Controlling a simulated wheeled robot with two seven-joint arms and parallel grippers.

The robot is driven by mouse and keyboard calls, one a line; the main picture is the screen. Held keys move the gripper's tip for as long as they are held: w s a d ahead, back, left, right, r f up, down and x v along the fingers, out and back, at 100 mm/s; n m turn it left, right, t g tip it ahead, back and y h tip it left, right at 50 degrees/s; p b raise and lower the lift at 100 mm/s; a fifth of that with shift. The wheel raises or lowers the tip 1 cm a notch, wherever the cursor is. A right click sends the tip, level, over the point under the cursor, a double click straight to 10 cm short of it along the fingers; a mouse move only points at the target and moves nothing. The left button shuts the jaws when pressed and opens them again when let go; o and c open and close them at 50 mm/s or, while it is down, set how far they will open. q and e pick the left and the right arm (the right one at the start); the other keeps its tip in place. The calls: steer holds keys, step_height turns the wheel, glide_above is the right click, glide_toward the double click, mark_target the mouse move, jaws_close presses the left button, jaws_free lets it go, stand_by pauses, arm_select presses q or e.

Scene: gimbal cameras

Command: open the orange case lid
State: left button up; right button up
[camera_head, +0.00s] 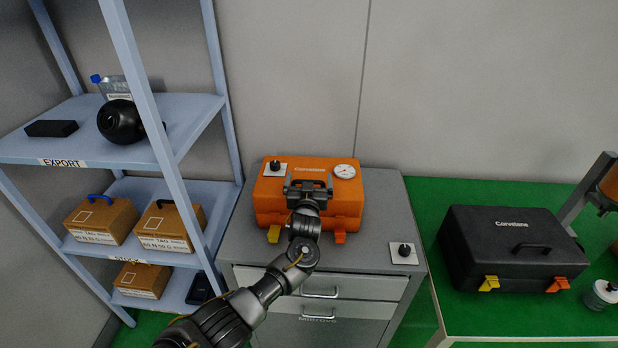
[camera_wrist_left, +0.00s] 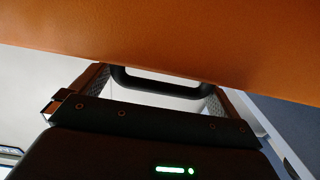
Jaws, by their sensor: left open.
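The orange case (camera_head: 347,190) sits on the grey drawer cabinet with its lid down. A yellow latch (camera_head: 274,233) and an orange latch (camera_head: 339,238) show at its front edge; I cannot tell whether they are undone. My left gripper (camera_head: 308,187) is open at the front middle of the case and hides part of it. In the left wrist view the orange case surface (camera_wrist_left: 170,35) fills the top, and the black handle (camera_wrist_left: 160,84) lies between the spread fingers of the gripper (camera_wrist_left: 155,95). I cannot tell whether the fingers touch it. My right gripper is not in view.
On the lid lie a white plate with a black knob (camera_head: 275,167) and a round gauge (camera_head: 345,171). Another knob plate (camera_head: 404,252) lies on the cabinet (camera_head: 370,256). A blue shelf (camera_head: 190,118) stands left; a black case (camera_head: 510,250) rests on the green table (camera_head: 430,200) right.

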arm_select(q)
steer(key=shift+w, duration=0.6)
steer(key=c, duration=1.1)
steer(key=shift+o, duration=0.2)
steer(key=shift+w+r+p, duration=0.2)
steer(key=shift+r+p, duration=0.35)
steer(key=w+r+g+p, duration=0.3)
steer(key=shift+r, duration=0.3)
steer(key=w+r+g+b, duration=0.3)
steer(key=w+g+b, duration=0.1)
steer(key=w+b, duration=0.2)
steer(key=shift+b, duration=0.75)
steer(key=shift+a+r, duration=0.1)
steer(key=shift+r, duration=0.05)
